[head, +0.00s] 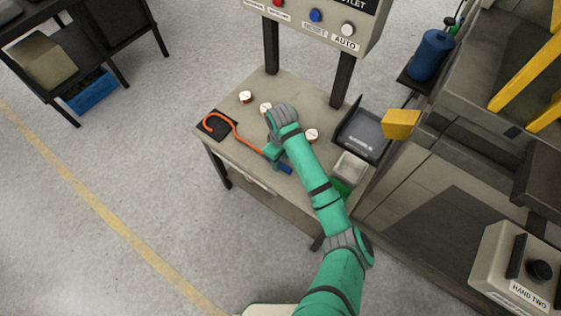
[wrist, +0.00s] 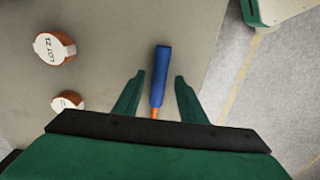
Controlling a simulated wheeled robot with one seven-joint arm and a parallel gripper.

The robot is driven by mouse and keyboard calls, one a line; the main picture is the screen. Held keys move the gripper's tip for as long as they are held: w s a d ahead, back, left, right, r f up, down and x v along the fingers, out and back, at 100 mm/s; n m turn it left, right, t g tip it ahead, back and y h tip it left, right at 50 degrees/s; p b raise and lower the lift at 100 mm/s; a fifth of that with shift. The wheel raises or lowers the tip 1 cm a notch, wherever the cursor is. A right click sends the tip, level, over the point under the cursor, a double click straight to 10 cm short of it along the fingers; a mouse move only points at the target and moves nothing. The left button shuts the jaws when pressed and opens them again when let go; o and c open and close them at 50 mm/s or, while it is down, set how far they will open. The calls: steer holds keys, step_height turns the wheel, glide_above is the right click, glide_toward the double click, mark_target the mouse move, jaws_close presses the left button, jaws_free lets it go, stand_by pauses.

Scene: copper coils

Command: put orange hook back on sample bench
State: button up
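The orange hook (head: 240,136) lies on the sample bench (head: 237,97), its curved end over a black pad (head: 217,124). Its blue handle (head: 286,168) points toward the bench's near right part. My gripper (head: 273,154) is low over the bench, by the handle end of the hook; the arm partly covers this area. In the wrist view my gripper (wrist: 159,76) is open, with the blue handle (wrist: 161,72) between its fingers and a gap on each side. Only a short bit of orange shaft (wrist: 155,112) shows there; the palm hides the rest.
Several white-topped copper coils (head: 245,96) stand on the bench; one labelled coil (wrist: 54,47) shows in the wrist view. A dark tray (head: 363,135) and a pale-topped green container (head: 350,168) are at the right. A post-mounted button panel (head: 328,22) rises behind.

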step_height(320, 180, up, 10)
steer(key=s+a+f+m+t+y, duration=0.15)
steer(key=a+m+t+y, duration=0.25)
steer(key=a, duration=0.8)
steer(key=s+a+m+t+y, duration=0.3)
steer(key=a+t+y, duration=0.15)
steer(key=a, duration=0.75)
steer(key=s+d+f+m+t+h, duration=0.1)
steer(key=s+d+m+t+h, duration=0.15)
steer(key=s+d, duration=0.5)
steer(key=s+d+f+m+t+h, duration=0.2)
steer(key=s+d+m+h, duration=0.25)
steer(key=s, duration=0.65)
steer(key=s+d+r+n+t, duration=0.1)
steer(key=s+d+r, duration=0.4)
steer(key=s+d, duration=0.1)
steer(key=s+d+r+n+t+h, duration=0.1)
steer(key=s+d+r+n, duration=0.1)
steer(key=s+d+r, duration=0.2)
steer(key=s+d, duration=0.2)
steer(key=s, duration=0.2)
steer(key=shift+s+r, duration=0.35)
steer(key=shift+h, duration=0.25)
